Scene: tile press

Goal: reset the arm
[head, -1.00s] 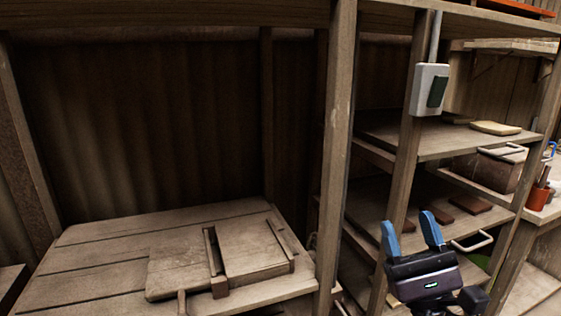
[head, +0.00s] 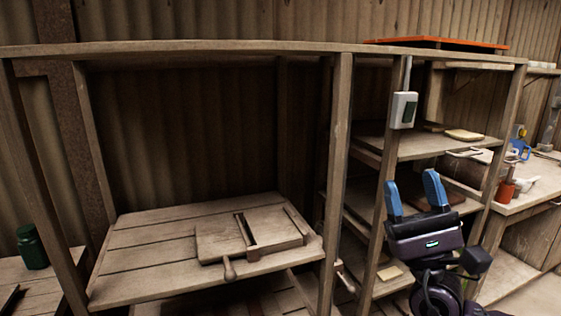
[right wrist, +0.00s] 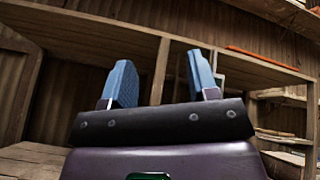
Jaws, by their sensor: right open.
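My right gripper (head: 413,194) is raised in front of the wooden shelf unit in the head view, fingers up. Its two blue fingers stand apart with nothing between them. They also show in the right wrist view (right wrist: 160,82), open and empty, with a wooden post behind. The wooden tile press (head: 250,237) lies on the plank bench (head: 150,236), left of the gripper and clear of it. My left gripper does not show.
A switch box (head: 404,110) hangs on a shelf post. Shelves (head: 420,148) with boards stand behind my right gripper. A green jar (head: 31,247) sits at far left. An orange-red tray (head: 436,45) lies on top. A side bench (head: 530,190) holds a reddish pot (head: 506,190).

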